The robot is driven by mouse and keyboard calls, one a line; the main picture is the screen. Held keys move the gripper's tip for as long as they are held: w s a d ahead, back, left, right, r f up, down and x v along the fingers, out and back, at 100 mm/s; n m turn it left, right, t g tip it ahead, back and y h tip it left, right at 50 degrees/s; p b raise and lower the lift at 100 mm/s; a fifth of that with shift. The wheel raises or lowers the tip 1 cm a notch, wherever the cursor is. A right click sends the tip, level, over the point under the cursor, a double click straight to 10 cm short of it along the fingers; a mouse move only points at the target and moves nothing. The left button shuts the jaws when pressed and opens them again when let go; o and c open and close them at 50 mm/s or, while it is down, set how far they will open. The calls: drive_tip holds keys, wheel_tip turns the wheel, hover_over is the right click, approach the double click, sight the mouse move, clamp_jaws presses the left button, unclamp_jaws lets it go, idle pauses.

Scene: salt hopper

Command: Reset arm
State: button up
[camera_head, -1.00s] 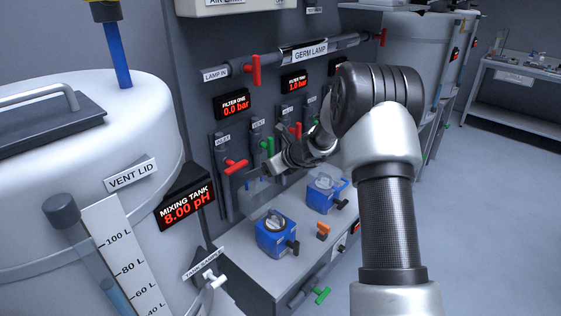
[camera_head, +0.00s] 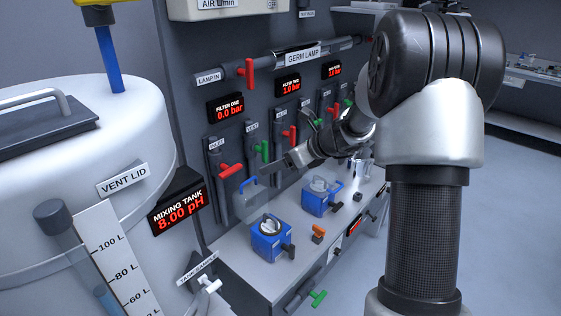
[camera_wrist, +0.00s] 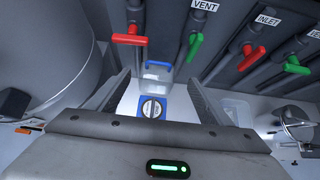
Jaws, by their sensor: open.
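My gripper (camera_head: 270,172) is open and empty in front of the valve panel, above the shelf. In the wrist view its two fingers (camera_wrist: 153,85) stand wide apart. Between them, beyond the fingertips, show a blue filter housing (camera_wrist: 152,108) with a round dial top and a clear container (camera_wrist: 157,76) with a blue handle. In the head view the blue housing (camera_head: 271,238) stands on the shelf below my gripper. The clear container (camera_head: 252,200) shows just below the fingertips; I cannot tell whether they touch it. My arm fills the right of the head view.
The panel carries red valve handles (camera_head: 231,171) and green ones (camera_head: 265,151) close to my gripper. A second blue housing (camera_head: 321,195) and an orange-topped piece (camera_head: 318,233) are on the shelf (camera_head: 225,246). The white mixing tank (camera_head: 60,170) stands left. Open floor lies right.

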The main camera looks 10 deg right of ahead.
drive_tip(key=s+a+r+n+g, duration=0.1)
drive_tip(key=s+a+r+n, duration=0.25)
drive_tip(key=s+n, duration=0.2)
drive_tip(key=s+a+r+n+g+h+p, duration=0.1)
drive_tip(key=s+a+r+n, duration=0.1)
drive_tip(key=s+r+n, duration=0.3)
drive_tip(key=s+a+r+n+g, duration=0.1)
drive_tip(key=s+a+r+n, duration=0.2)
drive_tip(key=s, duration=0.4)
drive_tip(key=s+d+n+h, duration=0.2)
drive_tip(key=s+n, duration=0.5)
drive_tip(key=s, duration=0.2)
drive_tip(key=s+d+n+h, duration=0.3)
drive_tip(key=s+n, duration=0.5)
drive_tip(key=s, duration=0.2)
drive_tip(key=shift+d+r+p, duration=0.3)
drive_tip(key=shift+r+p, duration=0.05)
drive_tip(key=shift+p, duration=0.1)
drive_tip(key=shift+s, duration=0.1)
